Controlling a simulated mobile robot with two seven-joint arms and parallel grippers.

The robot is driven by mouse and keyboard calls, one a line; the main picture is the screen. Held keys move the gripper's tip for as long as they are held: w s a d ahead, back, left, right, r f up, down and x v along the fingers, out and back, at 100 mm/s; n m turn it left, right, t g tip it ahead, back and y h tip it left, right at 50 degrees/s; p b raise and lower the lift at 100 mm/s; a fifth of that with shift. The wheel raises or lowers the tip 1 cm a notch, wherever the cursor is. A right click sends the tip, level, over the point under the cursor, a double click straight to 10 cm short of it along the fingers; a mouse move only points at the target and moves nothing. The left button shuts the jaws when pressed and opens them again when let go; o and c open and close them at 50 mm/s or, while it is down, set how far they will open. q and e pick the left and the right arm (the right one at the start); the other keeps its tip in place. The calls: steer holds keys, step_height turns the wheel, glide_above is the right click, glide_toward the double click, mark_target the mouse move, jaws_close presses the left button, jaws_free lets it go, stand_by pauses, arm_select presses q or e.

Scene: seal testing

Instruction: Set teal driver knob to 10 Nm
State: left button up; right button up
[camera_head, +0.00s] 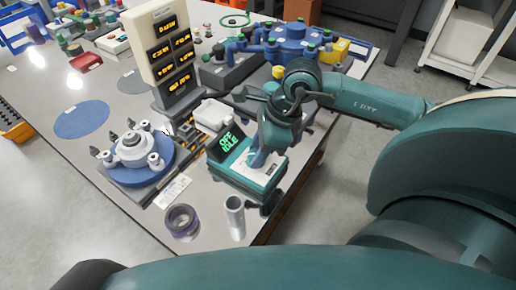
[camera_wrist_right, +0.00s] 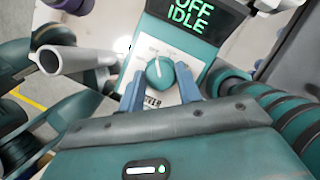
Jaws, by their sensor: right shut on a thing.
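The teal driver box (camera_head: 278,170) stands near the table's front edge, its screen (camera_head: 228,141) reading OFF and IDLE in green. In the right wrist view, its round teal knob (camera_wrist_right: 160,72) sits on a pale dial face below the screen (camera_wrist_right: 190,22). A white pointer line on the knob points up towards the screen; the dial's small markings are too blurred to read. My right gripper (camera_wrist_right: 160,82) has its two blue fingers on either side of the knob, shut on it. In the head view my right gripper (camera_head: 258,158) covers the knob. My left gripper is not in view.
A round blue-based fixture (camera_head: 138,150) and a sign tower (camera_head: 165,60) are further left. A blue multi-armed fixture (camera_head: 285,42) stands behind.

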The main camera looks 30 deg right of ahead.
steer(key=shift+f+m+b, duration=0.1)
steer(key=shift+m+b, duration=0.3)
steer(key=shift+m, duration=0.2)
steer(key=m+t+h+b, duration=0.1)
steer(key=m+b, duration=0.1)
steer(key=m, duration=0.2)
steer(key=shift+a+t+b, duration=0.1)
steer(key=shift+t+b, duration=0.3)
steer(key=shift+s+m+h+b, duration=0.1)
steer(key=shift+m+h+b, duration=0.25)
steer(key=shift+m, duration=0.65)
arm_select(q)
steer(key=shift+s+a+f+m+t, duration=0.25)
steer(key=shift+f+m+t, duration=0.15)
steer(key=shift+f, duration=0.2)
arm_select(e)
steer(key=shift+h, duration=0.25)
steer(key=o, duration=1)
steer(key=shift+c, duration=0.2)
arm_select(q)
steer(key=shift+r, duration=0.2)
